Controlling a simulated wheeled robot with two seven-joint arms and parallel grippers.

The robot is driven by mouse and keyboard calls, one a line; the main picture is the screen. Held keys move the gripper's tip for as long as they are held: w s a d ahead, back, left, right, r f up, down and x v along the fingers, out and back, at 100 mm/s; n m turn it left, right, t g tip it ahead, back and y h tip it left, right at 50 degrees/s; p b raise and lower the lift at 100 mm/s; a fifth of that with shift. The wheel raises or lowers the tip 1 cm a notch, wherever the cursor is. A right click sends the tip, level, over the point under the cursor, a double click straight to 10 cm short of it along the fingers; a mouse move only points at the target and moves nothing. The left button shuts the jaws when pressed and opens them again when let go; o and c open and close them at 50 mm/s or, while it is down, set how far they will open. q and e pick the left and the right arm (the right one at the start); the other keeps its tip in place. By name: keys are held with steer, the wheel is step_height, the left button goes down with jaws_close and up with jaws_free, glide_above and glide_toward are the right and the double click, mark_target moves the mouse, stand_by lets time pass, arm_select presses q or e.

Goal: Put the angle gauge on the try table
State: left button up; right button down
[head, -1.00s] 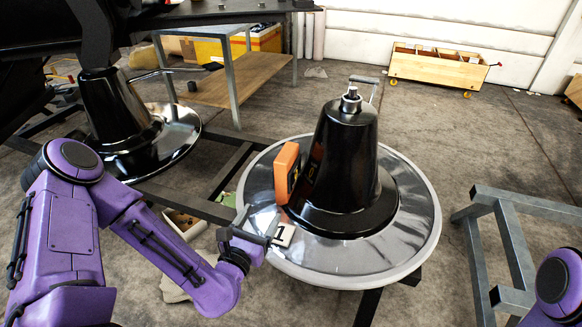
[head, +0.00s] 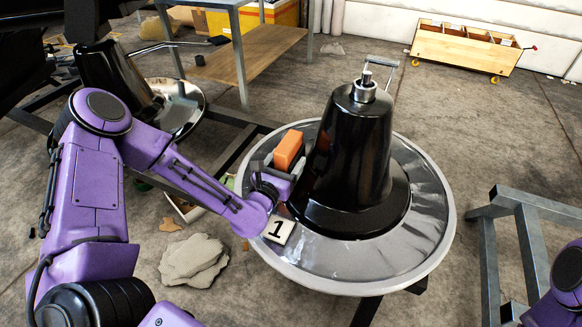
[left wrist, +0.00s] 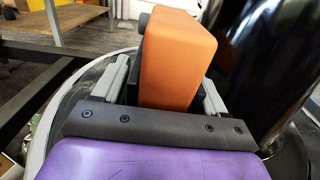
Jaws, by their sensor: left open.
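The orange block-shaped angle gauge (head: 289,148) stands upright on the wide metal disc (head: 420,240) of a barber chair base, left of its black cone. It also shows large in the left wrist view (left wrist: 178,60). My left gripper (head: 278,170) is open at the gauge, with one finger on each side of it. In the left wrist view a gap shows beside the left finger; contact on the right side is unclear. My right gripper is out of view; only part of my right arm shows at the lower right. I cannot tell for sure which table is the try table.
A steel table with a wooden shelf (head: 245,55) stands at the back left. A tile marked 1 (head: 278,230) lies on the disc near my left wrist. A grey metal frame (head: 520,215) stands at the right. A wooden crate on wheels (head: 465,48) is at the back.

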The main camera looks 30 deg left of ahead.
arm_select(q)
steer(key=shift+w, duration=0.75)
steer(key=c, duration=1.3)
